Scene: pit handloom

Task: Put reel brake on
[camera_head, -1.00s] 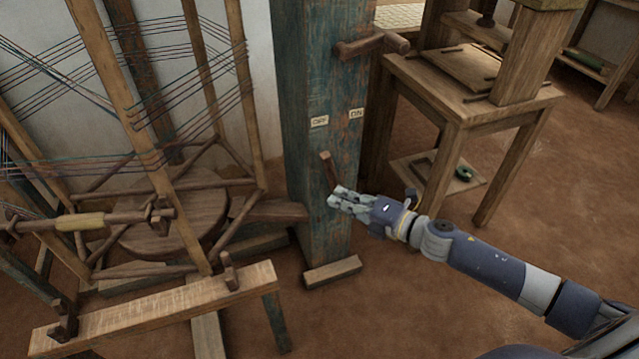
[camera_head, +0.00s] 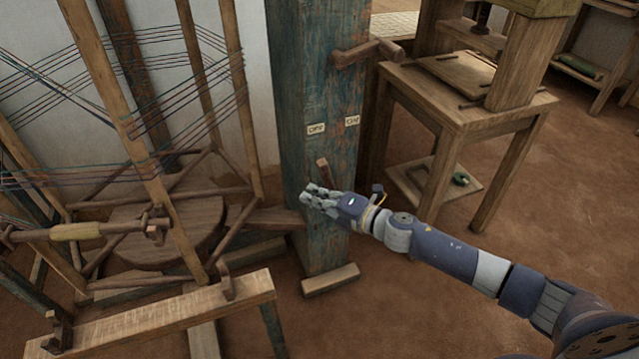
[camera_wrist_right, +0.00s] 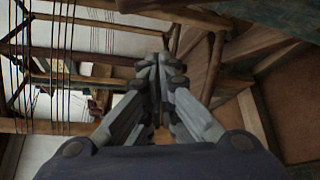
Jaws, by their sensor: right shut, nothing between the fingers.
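The reel brake lever (camera_head: 323,170) is a short brown wooden stick on the front of the blue-green post (camera_head: 296,100). Its upper end leans slightly left, to the side of the OFF label (camera_head: 316,129); the ON label (camera_head: 352,121) is to the right. My right gripper (camera_head: 312,197) is shut and empty, in front of the post at the lever's lower left. It hides the lever's lower part; I cannot tell whether they touch. The wrist view shows the closed fingers (camera_wrist_right: 158,75), with no lever clearly visible there. My left gripper is out of view.
The wooden reel frame with coloured threads (camera_head: 150,125) stands at the left, with a plank bench (camera_head: 180,310) before it. A wooden peg handle (camera_head: 368,51) sticks out higher on the post. A wooden table (camera_head: 460,105) stands at the right. Open floor lies at lower right.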

